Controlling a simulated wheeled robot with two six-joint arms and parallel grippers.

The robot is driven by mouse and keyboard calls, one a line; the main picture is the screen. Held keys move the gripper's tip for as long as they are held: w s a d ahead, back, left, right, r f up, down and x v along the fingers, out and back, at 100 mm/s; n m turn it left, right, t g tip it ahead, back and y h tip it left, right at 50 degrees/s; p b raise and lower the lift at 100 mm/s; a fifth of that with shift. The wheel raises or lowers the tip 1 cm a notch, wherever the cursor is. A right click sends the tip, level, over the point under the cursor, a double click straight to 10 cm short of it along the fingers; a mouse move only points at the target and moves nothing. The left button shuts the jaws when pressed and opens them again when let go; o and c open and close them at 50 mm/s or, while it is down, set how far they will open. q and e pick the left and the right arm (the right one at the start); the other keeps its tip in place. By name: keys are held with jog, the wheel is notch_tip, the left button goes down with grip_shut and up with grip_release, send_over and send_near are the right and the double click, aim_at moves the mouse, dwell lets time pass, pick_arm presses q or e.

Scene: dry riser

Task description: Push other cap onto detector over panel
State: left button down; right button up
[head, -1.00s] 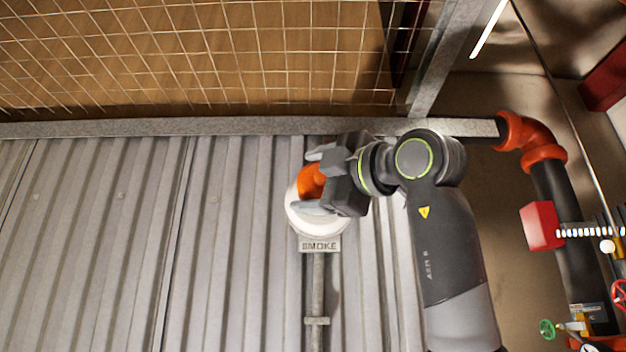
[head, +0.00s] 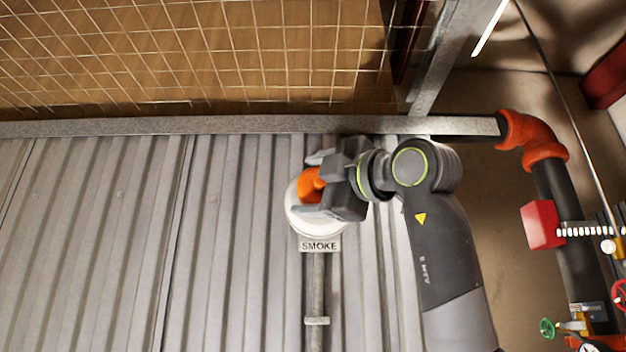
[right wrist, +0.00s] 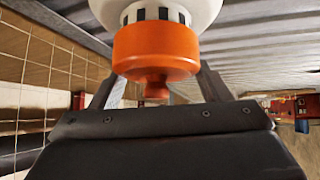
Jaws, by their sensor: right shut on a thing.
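The orange cap (head: 310,186) is between the fingers of my right gripper (head: 314,184), which is shut on it in front of the detector. The white round smoke detector (head: 297,217) is mounted on the corrugated wall panel above a plate reading SMOKE. In the right wrist view the orange cap (right wrist: 155,48) sits against the detector (right wrist: 190,10), with dark slots of the detector showing just above the cap's rim. The gripper fingers (right wrist: 155,90) stand on both sides of the cap's narrow knob. I cannot tell how far the cap covers the detector. My left gripper is not in view.
A grey conduit (head: 316,290) runs down from the SMOKE plate (head: 319,246). A metal rail (head: 200,127) and wire mesh (head: 200,60) lie above. A black pipe with orange elbow (head: 535,140), a red box (head: 541,225) and valves stand at the right. The wall left of the detector is clear.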

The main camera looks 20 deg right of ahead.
jog(key=shift+w+d+p, duration=0.3)
jog(key=shift+w+p, duration=0.1)
jog(key=shift+w, duration=0.55)
jog(key=o, duration=1)
jog(key=shift+o, duration=0.2)
jog(key=shift+s+d+f+b, duration=0.2)
jog(key=shift+s+b, duration=0.2)
jog(key=shift+b, duration=0.05)
jog(key=b+v, duration=0.9)
jog(key=v, duration=0.7)
jog(key=shift+s, duration=0.25)
